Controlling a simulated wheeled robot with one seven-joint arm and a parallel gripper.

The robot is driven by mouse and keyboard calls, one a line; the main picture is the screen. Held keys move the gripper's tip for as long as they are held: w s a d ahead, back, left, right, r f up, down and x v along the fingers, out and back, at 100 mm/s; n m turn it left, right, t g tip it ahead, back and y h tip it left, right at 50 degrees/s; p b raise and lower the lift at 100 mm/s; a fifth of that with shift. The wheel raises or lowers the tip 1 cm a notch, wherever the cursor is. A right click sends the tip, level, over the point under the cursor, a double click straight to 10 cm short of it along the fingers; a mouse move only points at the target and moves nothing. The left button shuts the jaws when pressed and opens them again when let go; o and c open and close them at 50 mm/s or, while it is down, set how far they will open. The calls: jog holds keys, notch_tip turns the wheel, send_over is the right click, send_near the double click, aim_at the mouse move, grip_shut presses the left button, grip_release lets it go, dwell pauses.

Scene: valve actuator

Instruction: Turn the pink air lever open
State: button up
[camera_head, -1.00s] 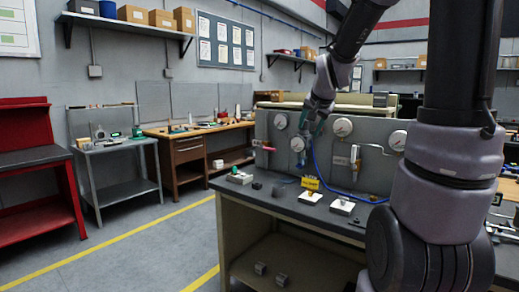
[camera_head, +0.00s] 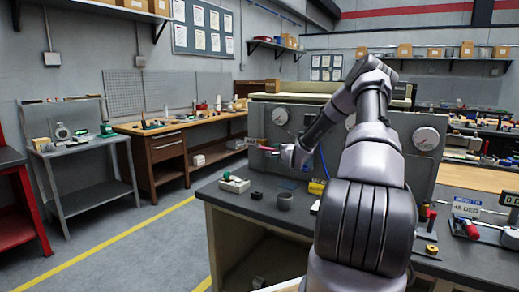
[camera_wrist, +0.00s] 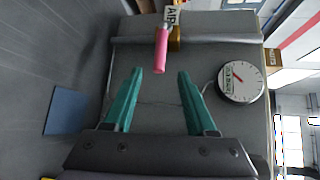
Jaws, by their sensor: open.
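The pink air lever (camera_wrist: 161,50) shows in the wrist view below an "AIR" label (camera_wrist: 172,16), beside a yellow valve part (camera_wrist: 176,38). In that view its free end points down toward my gripper (camera_wrist: 160,74), whose green fingers are spread wide. The lever's tip lies between the fingertips in the picture; no contact shows. In the head view the lever (camera_head: 266,148) is small, at the left of the grey panel, and my gripper (camera_head: 280,151) is just right of it, partly hidden by my wrist.
A round gauge (camera_wrist: 241,82) is mounted right of the lever in the wrist view. My arm hides much of the panel's middle. Floor at left is open.

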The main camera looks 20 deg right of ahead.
aim_at(270, 150)
jog(key=shift+m, duration=0.3)
jog(key=x, duration=1.1)
jog(key=shift+w+d, duration=0.15)
jog(key=shift+w, duration=0.15)
grip_shut()
jog(key=shift+f, duration=0.1)
dwell(0.6)
